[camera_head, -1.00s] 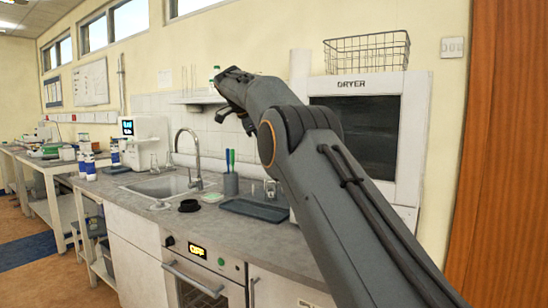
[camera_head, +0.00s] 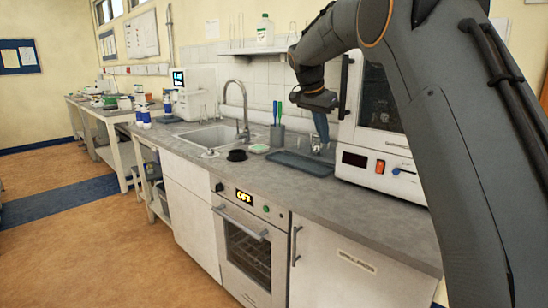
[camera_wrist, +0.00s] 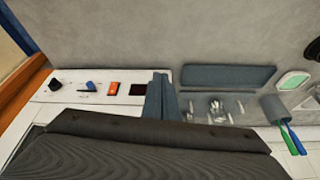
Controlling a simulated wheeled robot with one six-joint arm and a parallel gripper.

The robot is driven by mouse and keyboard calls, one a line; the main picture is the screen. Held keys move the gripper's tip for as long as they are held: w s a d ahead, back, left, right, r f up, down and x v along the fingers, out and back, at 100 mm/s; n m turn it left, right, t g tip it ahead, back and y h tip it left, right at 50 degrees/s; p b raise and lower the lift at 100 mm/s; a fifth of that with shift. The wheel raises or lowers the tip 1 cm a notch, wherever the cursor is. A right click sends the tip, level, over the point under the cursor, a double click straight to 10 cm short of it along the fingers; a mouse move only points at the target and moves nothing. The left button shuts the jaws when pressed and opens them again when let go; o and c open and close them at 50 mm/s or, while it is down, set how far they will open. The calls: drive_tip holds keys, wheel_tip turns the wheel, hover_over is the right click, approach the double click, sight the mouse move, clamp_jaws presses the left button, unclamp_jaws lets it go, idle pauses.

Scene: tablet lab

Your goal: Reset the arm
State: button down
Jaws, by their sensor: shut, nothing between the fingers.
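My arm enters from the right in the head view and bends over the counter. My gripper (camera_head: 322,138) hangs from it with its blue-grey fingers pointing down. The fingers are together and empty. In the head view they appear just left of the white dryer (camera_head: 378,174) and above the right end of the dark tray (camera_head: 300,163). The wrist view shows the closed fingers (camera_wrist: 160,82) between the dryer's control panel (camera_wrist: 100,88) and the tray (camera_wrist: 225,77). I cannot tell their exact height above the counter.
A grey counter (camera_head: 280,182) runs along the wall, with a sink (camera_head: 208,138), faucet (camera_head: 240,110) and pen cup (camera_head: 277,137). Small glassware (camera_head: 316,145) stands close to the gripper. A shelf (camera_head: 258,50) holds a bottle. An oven (camera_head: 249,250) sits below; the floor at left is clear.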

drive_tip(key=s+d+f+n+g+y, duration=0.1)
drive_tip(key=s+f+n, duration=0.2)
drive_tip(key=s+f, duration=0.4)
drive_tip(key=s+d+f+n+g+y, duration=0.1)
drive_tip(key=s+f+n, duration=0.3)
drive_tip(key=s, duration=1.8)
drive_tip(key=s+d+f+n+y, duration=0.1)
drive_tip(key=s+f+n, duration=0.2)
drive_tip(key=s+f, duration=0.8)
drive_tip(key=s, duration=0.3)
drive_tip(key=shift+s+d+f+g, duration=0.15)
drive_tip(key=shift+f+g, duration=0.25)
